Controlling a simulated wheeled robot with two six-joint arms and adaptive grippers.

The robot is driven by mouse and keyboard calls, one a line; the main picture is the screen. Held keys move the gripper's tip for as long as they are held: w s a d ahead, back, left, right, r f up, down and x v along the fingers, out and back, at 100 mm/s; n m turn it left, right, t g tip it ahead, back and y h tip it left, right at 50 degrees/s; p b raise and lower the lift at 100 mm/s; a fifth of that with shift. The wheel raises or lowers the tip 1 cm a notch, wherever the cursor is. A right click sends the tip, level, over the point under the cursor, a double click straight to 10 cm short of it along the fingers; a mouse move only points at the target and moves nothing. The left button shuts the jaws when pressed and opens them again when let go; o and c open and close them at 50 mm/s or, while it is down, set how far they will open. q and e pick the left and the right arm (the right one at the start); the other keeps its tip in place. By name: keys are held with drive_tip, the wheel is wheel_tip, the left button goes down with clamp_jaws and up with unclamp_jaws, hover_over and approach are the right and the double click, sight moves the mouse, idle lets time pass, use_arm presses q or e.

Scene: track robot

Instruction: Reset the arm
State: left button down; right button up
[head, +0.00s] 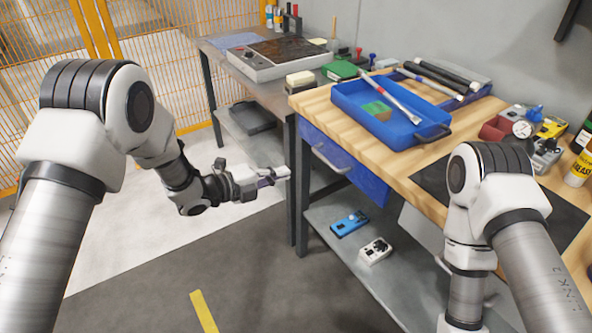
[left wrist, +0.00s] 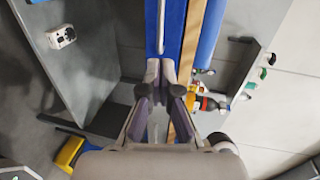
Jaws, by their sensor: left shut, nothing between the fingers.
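My left arm (head: 120,100) reaches in from the left of the head view, bent at the elbow and stretched toward the workbench. Its gripper (head: 284,174) is shut and empty, in front of the bench's left front leg and below the tabletop level. In the left wrist view the two gripper fingers (left wrist: 161,72) come close together, with nothing held between them. My right arm (head: 490,200) stands bent at the right, over the bench's right front side. Its gripper is out of sight.
A wooden workbench (head: 322,110) holds a blue tray (head: 345,98) with a green-and-yellow sponge (head: 377,111). A blue drawer (head: 345,168) hangs below. The lower shelf (head: 330,215) carries a blue device (head: 349,223) and a white device (head: 375,250). Open floor (head: 140,260) lies left.

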use_arm(q)
drive_tip(key=s+a+f+n+g+y+p, duration=0.1)
drive_tip(key=s+a+f+n+y+p, duration=0.1)
drive_tip(key=s+a+f+n+p, duration=0.4)
drive_tip(key=s+a+f+n+g+y+p, duration=0.1)
drive_tip(key=s+a+f+n+y, duration=0.15)
drive_tip(key=s, duration=0.55)
drive_tip(key=s+a+f+n+g+y+p, duration=0.1)
drive_tip(key=s+a+f+n+y+p, duration=0.25)
drive_tip(key=s+n, duration=0.2)
drive_tip(key=s+a+f+n+g+y, duration=0.1)
drive_tip(key=s+a+n+g+y, duration=0.1)
drive_tip(key=s+n, duration=0.5)
drive_tip(key=s+a+f+n+g+y+p, duration=0.1)
drive_tip(key=s+a+n+g, duration=0.3)
drive_tip(key=s, duration=0.9)
drive_tip(key=a+n+y, duration=0.1)
drive_tip(key=a+n, duration=0.1)
drive_tip(key=n, duration=0.2)
drive_tip(key=shift+s+a+f+y, duration=0.2)
drive_tip(key=shift+s+f+y, duration=0.05)
drive_tip(key=shift+f+y, duration=0.1)
